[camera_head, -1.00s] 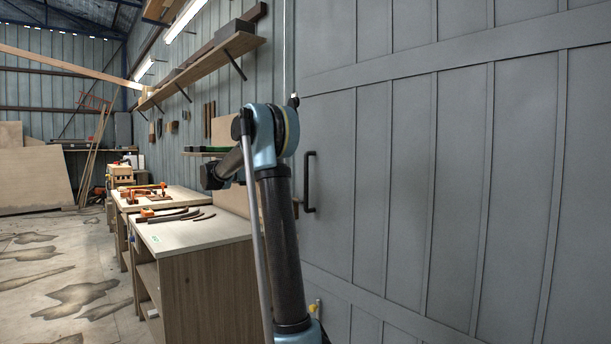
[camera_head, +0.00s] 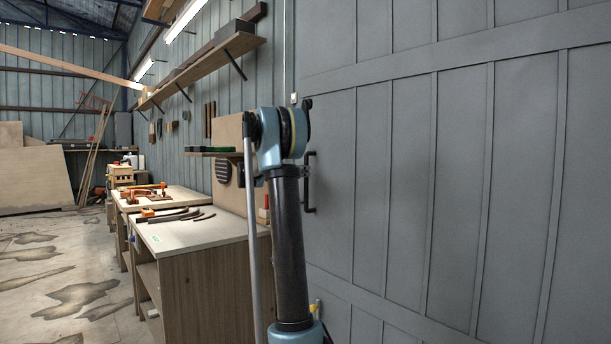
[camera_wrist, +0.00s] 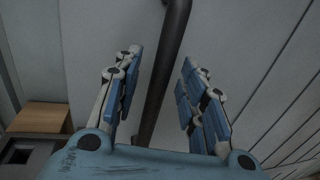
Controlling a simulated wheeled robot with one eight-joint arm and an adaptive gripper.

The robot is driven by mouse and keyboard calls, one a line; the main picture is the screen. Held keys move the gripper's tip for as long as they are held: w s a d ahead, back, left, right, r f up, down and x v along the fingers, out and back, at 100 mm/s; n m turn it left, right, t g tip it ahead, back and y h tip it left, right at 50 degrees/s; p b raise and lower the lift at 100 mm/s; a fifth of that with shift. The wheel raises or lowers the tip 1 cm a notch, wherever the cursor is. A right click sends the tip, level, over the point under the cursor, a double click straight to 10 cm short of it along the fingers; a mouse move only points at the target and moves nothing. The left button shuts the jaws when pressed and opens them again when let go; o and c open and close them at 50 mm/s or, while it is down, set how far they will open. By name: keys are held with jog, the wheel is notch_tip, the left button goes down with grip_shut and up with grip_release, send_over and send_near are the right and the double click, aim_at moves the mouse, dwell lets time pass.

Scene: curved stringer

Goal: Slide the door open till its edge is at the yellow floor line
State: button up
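The grey panelled door (camera_head: 460,170) fills the right side of the head view. Its black bar handle (camera_head: 309,182) is near its left edge, partly covered by my arm. In the wrist view the dark handle (camera_wrist: 165,75) runs between the two fingers of my gripper (camera_wrist: 158,95). The fingers are apart, with a gap visible on each side of the bar. The grey door surface (camera_wrist: 240,40) lies behind the handle. My gripper is hidden behind my arm in the head view. No yellow floor line shows clearly.
A workbench (camera_head: 200,232) with clamps and curved wooden pieces stands left of the door, close to my arm. A shelf (camera_head: 205,67) is on the wall above. Stained concrete floor (camera_head: 60,285) is open at the left.

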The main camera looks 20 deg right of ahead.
jog(key=shift+w+d, duration=0.2)
jog(key=shift+d, duration=1.1)
grip_shut()
